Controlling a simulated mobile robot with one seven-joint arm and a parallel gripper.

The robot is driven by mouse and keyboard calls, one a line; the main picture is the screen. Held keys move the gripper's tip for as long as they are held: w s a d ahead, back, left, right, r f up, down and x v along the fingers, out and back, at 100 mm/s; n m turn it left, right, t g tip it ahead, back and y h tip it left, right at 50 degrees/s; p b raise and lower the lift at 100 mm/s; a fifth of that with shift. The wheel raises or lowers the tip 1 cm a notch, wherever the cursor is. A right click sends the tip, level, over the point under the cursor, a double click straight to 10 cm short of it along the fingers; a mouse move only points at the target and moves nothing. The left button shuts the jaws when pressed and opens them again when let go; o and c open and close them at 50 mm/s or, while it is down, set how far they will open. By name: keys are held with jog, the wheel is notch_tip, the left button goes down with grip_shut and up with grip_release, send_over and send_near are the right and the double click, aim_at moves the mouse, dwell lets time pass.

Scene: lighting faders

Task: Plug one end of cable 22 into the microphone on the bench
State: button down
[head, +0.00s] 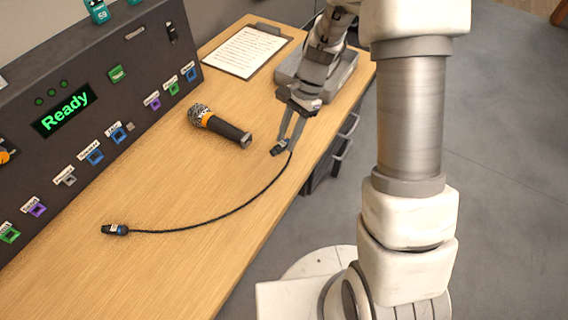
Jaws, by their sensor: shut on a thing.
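The microphone (220,127) lies on the wooden bench, with a silver mesh head, an orange ring and a dark body. Its socket end (246,141) points right, toward my gripper. My gripper (281,148) is shut on one black end plug (278,150) of a cable, just right of the microphone and apart from it. The black cable (213,221) curves from there across the bench to its other plug (115,230), which has a blue band and lies at the left. The number on the cable cannot be read.
A dark console (62,150) with a green "Ready" display and several coloured faders stands along the left. A clipboard (247,50) lies at the back of the bench (180,255). A grey box (340,75) is behind my gripper.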

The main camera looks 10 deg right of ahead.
aim_at(286, 145)
jog(key=f+m+t+b, duration=0.1)
jog(key=m, duration=0.1)
jog(key=a+f+m+b, duration=0.1)
jog(key=m, duration=0.1)
jog(key=s+f+m+t, duration=0.1)
jog(key=m, duration=0.1)
jog(key=shift+a+m+t+y+b, duration=0.3)
jog(key=shift+y+b, duration=0.1)
jog(key=m, duration=0.1)
jog(key=m+t+b, duration=0.1)
jog(key=m, duration=0.1)
jog(key=shift+s+f, duration=0.1)
jog(key=shift+f, duration=0.2)
jog(key=m, duration=0.1)
jog(key=m+t+b, duration=0.1)
jog(key=m, duration=0.1)
jog(key=f+m+h, duration=0.1)
jog(key=m, duration=0.1)
jog(key=shift+s+d+t, duration=0.35)
jog(key=shift+s+t, duration=0.05)
jog(key=shift+w+a+p, duration=0.3)
jog(key=shift+w+a, duration=0.55)
jog(key=shift+a, duration=0.25)
jog(key=shift+w+a+p, duration=0.25)
jog(key=shift+w+a, duration=0.6)
jog(key=shift+a, duration=0.2)
jog(key=shift+w+a+p, duration=0.7)
jog(key=shift+a+p, duration=0.15)
jog(key=shift+a, duration=0.05)
